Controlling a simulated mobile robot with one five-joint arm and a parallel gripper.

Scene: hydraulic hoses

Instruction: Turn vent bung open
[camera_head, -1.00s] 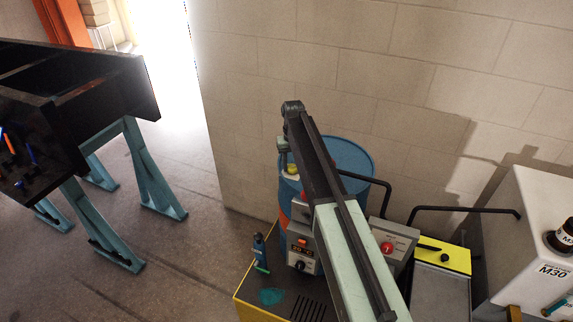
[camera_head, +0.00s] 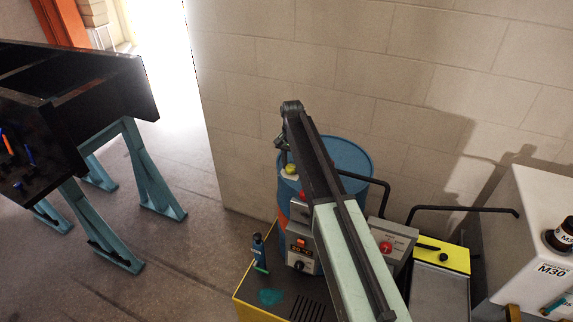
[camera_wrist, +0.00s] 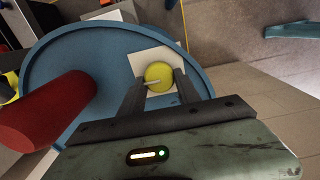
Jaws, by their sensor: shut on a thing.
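The vent bung (camera_wrist: 159,75) is a round yellow knob with a pale bar across it. It sits on a white square plate (camera_wrist: 143,58) on top of the blue drum (camera_wrist: 75,45). In the wrist view, my gripper (camera_wrist: 161,84) has one dark finger on each side of the bung and is shut on it. In the head view, the yellow bung (camera_head: 290,169) shows small at the drum's left side, under my gripper (camera_head: 284,150). My arm hides part of the drum top there.
A red cylinder (camera_wrist: 45,110) stands at the left in the wrist view. A block wall (camera_head: 400,80) is close behind. Open floor (camera_head: 190,250) lies to the left.

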